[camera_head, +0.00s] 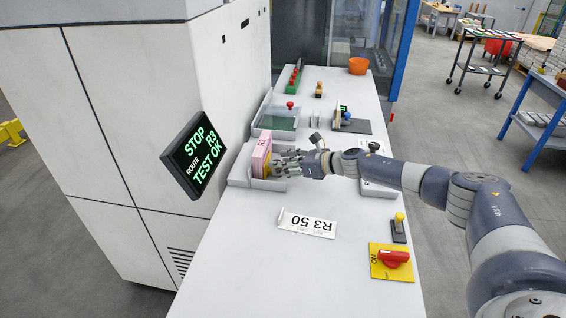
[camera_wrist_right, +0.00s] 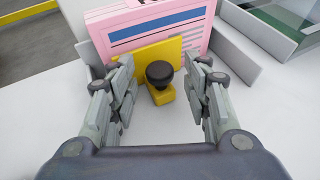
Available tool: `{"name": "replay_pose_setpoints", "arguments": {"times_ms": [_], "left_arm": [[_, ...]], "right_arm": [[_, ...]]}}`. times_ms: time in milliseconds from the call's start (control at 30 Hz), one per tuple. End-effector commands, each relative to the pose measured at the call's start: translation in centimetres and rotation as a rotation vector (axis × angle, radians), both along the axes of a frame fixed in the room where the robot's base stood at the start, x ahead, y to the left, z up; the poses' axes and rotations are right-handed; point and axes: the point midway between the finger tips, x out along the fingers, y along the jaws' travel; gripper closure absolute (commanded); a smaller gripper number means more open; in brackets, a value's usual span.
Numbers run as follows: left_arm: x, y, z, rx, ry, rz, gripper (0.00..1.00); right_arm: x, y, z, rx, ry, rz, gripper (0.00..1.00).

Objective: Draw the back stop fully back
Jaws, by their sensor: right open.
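The back stop (camera_wrist_right: 182,51) is an upright yellow plate with a black knob (camera_wrist_right: 159,72) on a short yellow foot. It stands against or very close to a stack of pink newspapers (camera_wrist_right: 150,16) in a grey tray (camera_head: 238,178). In the head view the pink stack (camera_head: 260,153) stands upright at the machine side of the table. My right gripper (camera_wrist_right: 163,82) is open, with a finger on either side of the knob and visible gaps to it. In the head view my right gripper (camera_head: 277,161) hides most of the back stop. My left gripper is not in view.
A screen (camera_head: 194,155) on the machine reads "STOP R3 ROUTE TEST OK". A white "R3 50" card (camera_head: 307,223), a red switch on a yellow plate (camera_head: 391,262) and a yellow-knobbed lever (camera_head: 399,227) are nearer. A green-floored tray (camera_head: 277,122) lies beyond. The near tabletop is mostly clear.

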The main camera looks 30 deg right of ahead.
Motion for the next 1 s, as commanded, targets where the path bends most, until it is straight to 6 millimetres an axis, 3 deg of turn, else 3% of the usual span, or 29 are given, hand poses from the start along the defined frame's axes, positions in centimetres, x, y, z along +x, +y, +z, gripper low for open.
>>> {"name": "replay_pose_setpoints", "arguments": {"times_ms": [367,500,567,767,1000], "left_arm": [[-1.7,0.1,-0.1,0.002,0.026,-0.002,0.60],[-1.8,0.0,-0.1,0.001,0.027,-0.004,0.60],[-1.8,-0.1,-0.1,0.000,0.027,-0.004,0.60],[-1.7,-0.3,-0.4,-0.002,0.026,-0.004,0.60],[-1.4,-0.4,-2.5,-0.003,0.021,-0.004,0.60]], "right_arm": [[0.3,0.2,-0.1,0.000,0.000,0.001,0.58],[0.3,0.2,-0.1,-0.001,0.000,0.000,0.89],[0.3,0.2,-0.1,-0.001,0.000,0.000,1.00],[-0.1,-0.4,-0.3,0.000,0.001,-0.001,1.00],[-3.3,-4.8,-0.9,-0.004,0.002,-0.006,1.00]]}}
